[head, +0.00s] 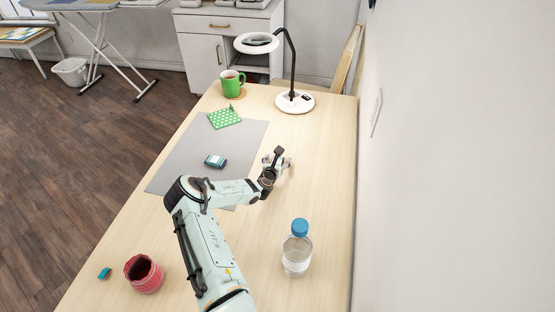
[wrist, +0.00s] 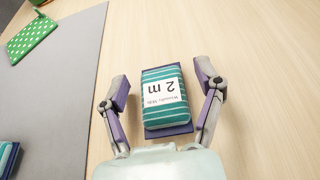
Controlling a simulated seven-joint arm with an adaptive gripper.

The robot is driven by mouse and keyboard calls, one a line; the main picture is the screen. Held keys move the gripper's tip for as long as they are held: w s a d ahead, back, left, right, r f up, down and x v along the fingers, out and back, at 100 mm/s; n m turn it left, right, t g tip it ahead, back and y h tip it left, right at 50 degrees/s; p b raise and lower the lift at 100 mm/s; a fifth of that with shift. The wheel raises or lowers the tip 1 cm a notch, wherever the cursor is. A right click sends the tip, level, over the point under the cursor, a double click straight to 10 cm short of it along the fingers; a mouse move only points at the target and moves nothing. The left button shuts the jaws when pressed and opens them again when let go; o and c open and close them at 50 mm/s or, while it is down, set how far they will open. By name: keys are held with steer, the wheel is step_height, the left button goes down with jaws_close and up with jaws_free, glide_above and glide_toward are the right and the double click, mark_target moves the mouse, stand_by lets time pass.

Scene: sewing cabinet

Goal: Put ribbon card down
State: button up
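My gripper (wrist: 162,84) is open, with a gap between each finger and the card. In the head view my gripper (head: 276,165) is low over the table, right of the mat; I cannot make out the card there. A second, similar ribbon card (head: 215,161) lies on the mat; its edge shows in the wrist view (wrist: 6,155).
The grey mat (head: 180,165) covers the table's middle left. A green dotted cloth (head: 224,118), green mug (head: 232,84) and lamp (head: 294,101) are at the back. A water bottle (head: 297,250), red pot (head: 144,274) and small teal piece (head: 104,273) are nearer.

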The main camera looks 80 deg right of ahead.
steer(key=shift+r, duration=0.1)
steer(key=shift+a+r, duration=0.15)
steer(key=shift+a, duration=0.1)
steer(key=v, duration=1.1)
steer(key=shift+a+r, duration=0.1)
steer(key=shift+a, duration=0.1)
steer(key=x, duration=1.2)
steer(key=shift+d, duration=0.15)
step_height(320, 180, up, 2)
steer(key=shift+r, duration=0.15)
steer(key=shift+a+r, duration=0.3)
steer(key=shift+r, duration=0.25)
